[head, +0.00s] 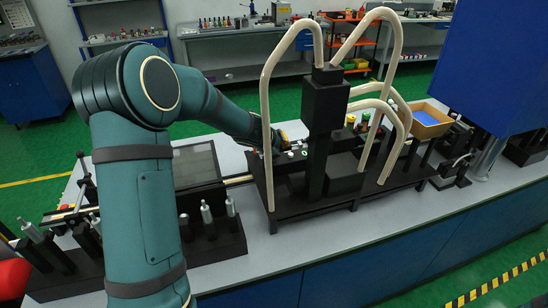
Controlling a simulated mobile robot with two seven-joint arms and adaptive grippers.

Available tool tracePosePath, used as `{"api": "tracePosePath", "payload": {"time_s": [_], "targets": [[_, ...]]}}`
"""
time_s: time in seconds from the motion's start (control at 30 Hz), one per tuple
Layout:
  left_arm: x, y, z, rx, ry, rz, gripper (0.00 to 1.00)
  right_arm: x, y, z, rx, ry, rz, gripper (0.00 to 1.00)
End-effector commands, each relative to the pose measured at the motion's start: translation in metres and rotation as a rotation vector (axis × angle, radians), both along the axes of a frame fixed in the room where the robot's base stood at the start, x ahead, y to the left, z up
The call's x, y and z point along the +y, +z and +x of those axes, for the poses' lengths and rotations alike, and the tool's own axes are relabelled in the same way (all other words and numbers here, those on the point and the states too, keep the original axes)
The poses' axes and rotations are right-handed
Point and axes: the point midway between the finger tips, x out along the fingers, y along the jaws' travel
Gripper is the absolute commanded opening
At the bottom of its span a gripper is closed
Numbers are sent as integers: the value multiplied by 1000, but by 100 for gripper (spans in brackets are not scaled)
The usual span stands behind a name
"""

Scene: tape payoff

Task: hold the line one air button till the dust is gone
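My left arm comes in from the lower left and reaches across the bench to the machine. My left gripper (276,139) is at the far side of the machine, beside a dark strip (291,154) with small light and green round parts. A pale hose partly covers the gripper, so I cannot see its fingers or whether it touches anything. The parts are too small to tell which is the line one air button. The black machine (325,102) stands on the bench with several pale hoses (266,100) curving from it. I can make out no dust. My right gripper is not in view.
The grey bench (300,249) has bare room along its front edge. Metal cylinders (206,213) stand in black holders at the left, near a dark flat panel (196,164). A cardboard box (428,121) with blue contents sits at the right, near a large blue cabinet (500,60).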

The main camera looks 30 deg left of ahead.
Motion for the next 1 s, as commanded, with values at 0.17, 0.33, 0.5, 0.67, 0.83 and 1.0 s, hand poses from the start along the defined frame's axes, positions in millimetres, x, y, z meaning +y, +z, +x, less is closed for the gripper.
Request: {"api": "tracePosePath", "payload": {"time_s": [0.17,0.33,0.5,0.67,0.83,1.0], "targets": [[0,0,0,0,0,0,0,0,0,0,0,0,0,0],[0,0,0,0,0,0,0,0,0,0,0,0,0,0],[0,-4,0,0,1,-1,0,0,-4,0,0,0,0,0],[0,-9,0,0,0,0,0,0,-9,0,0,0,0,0],[0,-9,0,0,-1,1,0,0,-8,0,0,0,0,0],[0,-9,0,0,0,0,0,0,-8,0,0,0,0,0]]}}
